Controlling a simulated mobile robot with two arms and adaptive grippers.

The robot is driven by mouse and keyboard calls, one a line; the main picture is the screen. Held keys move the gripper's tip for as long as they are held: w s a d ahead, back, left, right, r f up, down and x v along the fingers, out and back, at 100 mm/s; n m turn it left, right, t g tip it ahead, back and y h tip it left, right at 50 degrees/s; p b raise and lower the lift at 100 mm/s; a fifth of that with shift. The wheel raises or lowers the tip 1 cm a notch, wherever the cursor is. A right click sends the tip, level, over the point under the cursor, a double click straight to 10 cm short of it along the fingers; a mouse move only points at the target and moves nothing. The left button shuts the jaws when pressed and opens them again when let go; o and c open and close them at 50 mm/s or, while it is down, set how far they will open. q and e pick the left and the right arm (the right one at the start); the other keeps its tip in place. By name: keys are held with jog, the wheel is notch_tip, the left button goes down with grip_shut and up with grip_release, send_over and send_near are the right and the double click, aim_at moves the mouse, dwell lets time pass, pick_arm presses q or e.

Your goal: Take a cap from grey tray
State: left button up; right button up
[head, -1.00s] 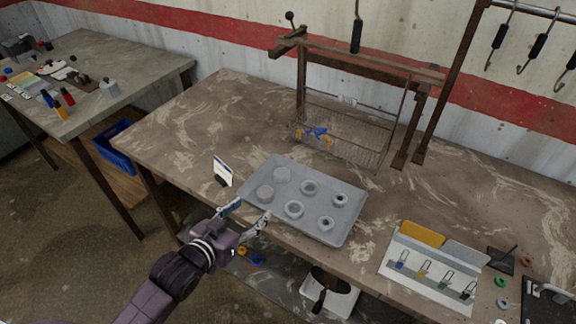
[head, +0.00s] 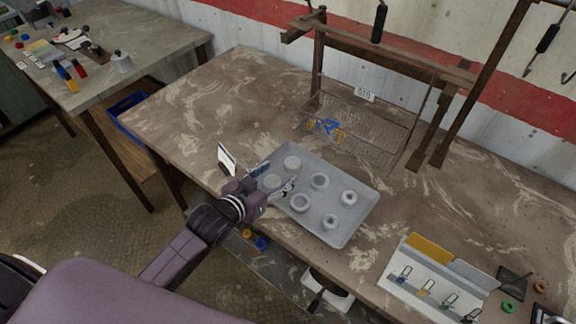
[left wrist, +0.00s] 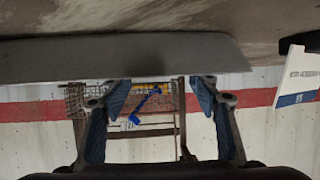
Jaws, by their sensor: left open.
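The grey tray (head: 345,231) lies on the workbench. It holds several round grey pieces in two rows. One flat solid disc (head: 292,162) sits at the tray's far left. A second flat disc (head: 273,182) is partly hidden by my left gripper (head: 273,178). In the left wrist view the tray's grey side (left wrist: 120,57) spans beyond the open fingers (left wrist: 163,97); no disc shows there. My right gripper is not seen.
A small white card (head: 227,158) stands just left of the tray. A white holder with colored tags (head: 430,280) stands to the right. The bench's left part is clear.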

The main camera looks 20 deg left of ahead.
aim_at(287, 167)
pick_arm(q)
jog(key=x, duration=0.3)
jog(key=shift+w+d+p, duration=0.15)
jog(key=shift+w+p, duration=0.1)
jog(key=shift+p, duration=0.05)
jog(key=shift+w+d+f, duration=0.1)
jog(key=shift+w+f, duration=0.05)
jog(key=shift+w, duration=0.15)
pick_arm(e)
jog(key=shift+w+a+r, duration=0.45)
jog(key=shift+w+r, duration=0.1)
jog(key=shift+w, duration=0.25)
pick_arm(q)
jog(key=shift+c, duration=0.5)
jog(key=c, duration=1.1)
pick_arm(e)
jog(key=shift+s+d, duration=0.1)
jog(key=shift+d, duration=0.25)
